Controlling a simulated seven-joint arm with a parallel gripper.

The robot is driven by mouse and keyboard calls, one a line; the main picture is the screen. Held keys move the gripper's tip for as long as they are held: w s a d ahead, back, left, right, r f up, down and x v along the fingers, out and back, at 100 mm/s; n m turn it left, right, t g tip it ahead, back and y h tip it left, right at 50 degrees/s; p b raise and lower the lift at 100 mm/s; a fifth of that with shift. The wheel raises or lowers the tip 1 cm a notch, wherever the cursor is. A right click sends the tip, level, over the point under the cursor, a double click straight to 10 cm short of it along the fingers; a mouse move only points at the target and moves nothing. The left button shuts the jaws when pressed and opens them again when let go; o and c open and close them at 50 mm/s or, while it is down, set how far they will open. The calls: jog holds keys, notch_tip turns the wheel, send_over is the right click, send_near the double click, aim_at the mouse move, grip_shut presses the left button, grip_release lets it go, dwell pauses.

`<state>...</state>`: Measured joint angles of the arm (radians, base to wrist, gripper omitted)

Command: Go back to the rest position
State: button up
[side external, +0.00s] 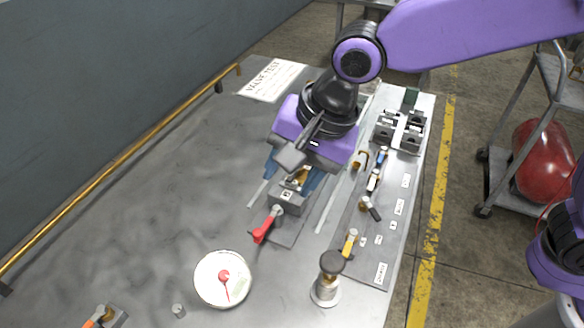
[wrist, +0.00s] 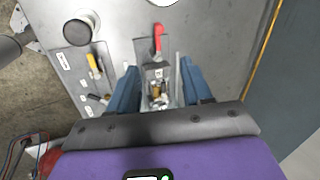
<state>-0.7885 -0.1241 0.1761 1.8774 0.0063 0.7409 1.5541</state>
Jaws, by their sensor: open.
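My gripper (wrist: 157,92) is open, with its two blue fingers apart in the wrist view. In the side external view it points down over a grey fixture (side external: 287,197) near the middle of the bench. A brass fitting (wrist: 155,90) sits in the fixture, between and beyond the fingers in the wrist view; I cannot tell whether they touch it. A red-handled lever (side external: 265,226) is at the front of the fixture and also shows in the wrist view (wrist: 158,40). My gripper's body hides part of the fixture in the side external view.
A round white gauge (side external: 222,280) and a black-topped knob post (side external: 328,280) stand at the front. To the right, a panel (side external: 376,262) carries several small valves and labels. A paper sign (side external: 270,80) lies at the back. The bench's left side is mostly clear.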

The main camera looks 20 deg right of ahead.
jog(key=shift+d, duration=0.1)
dwell(0.5)
jog(key=s+d+f+n+h, duration=0.1)
jog(key=s+d+n, duration=0.4)
jog(key=d, duration=0.6)
jog(key=s+d+f+n+g+h, duration=0.1)
jog(key=s+d+n, duration=0.5)
jog(key=d, duration=0.6)
jog(key=s+d+f+n+g, duration=0.1)
jog(key=s+d+f+n, duration=0.1)
jog(key=s+d+n, duration=0.4)
jog(key=d+n, duration=0.3)
jog(key=d, duration=0.3)
jog(key=shift+d+f+h, duration=0.15)
jog(key=shift+h, duration=0.25)
